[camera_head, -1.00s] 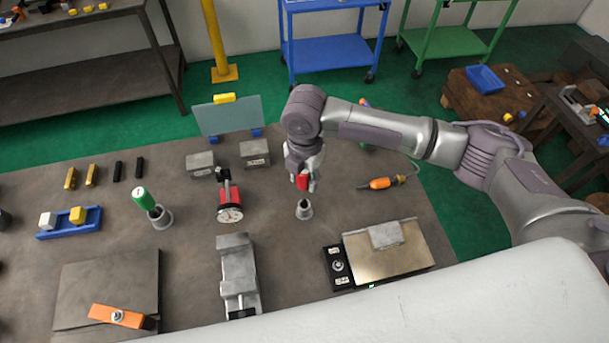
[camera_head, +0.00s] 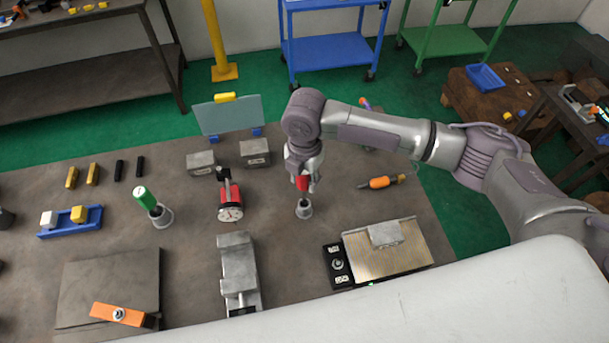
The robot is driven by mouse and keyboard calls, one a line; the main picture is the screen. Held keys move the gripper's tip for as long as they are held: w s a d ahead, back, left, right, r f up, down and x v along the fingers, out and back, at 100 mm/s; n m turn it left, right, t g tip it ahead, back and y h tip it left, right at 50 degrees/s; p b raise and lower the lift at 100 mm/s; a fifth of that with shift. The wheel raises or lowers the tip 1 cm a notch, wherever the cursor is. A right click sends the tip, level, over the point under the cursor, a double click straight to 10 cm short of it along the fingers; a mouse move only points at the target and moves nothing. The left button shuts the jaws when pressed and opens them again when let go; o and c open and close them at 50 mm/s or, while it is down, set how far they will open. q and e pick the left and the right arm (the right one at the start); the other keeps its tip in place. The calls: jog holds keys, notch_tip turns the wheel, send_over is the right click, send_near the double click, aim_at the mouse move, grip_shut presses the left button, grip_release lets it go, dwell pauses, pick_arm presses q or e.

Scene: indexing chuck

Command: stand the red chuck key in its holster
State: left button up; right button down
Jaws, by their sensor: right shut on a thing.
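The red chuck key (camera_head: 302,184) is held upright in my right gripper (camera_head: 303,178), with its red part showing between the fingers. My right gripper is shut on it, directly above a small grey metal holster (camera_head: 304,209) on the bench. The lower end of the key meets the holster's mouth in this view; I cannot tell how deep it sits. My left gripper is not in view.
A red dial indicator (camera_head: 229,205) stands left of the holster, and a grey vise (camera_head: 238,268) lies in front. A green-handled tool leans in another holder (camera_head: 161,217). A magnetic plate (camera_head: 410,262) and an orange-handled tool (camera_head: 379,183) are to the right.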

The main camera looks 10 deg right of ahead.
aim_at(305, 196)
jog(key=shift+f+b, duration=1)
jog(key=shift+f, duration=1.55)
jog(key=c, duration=0.6)
grip_release()
notch_tip(305, 196, up, 12)
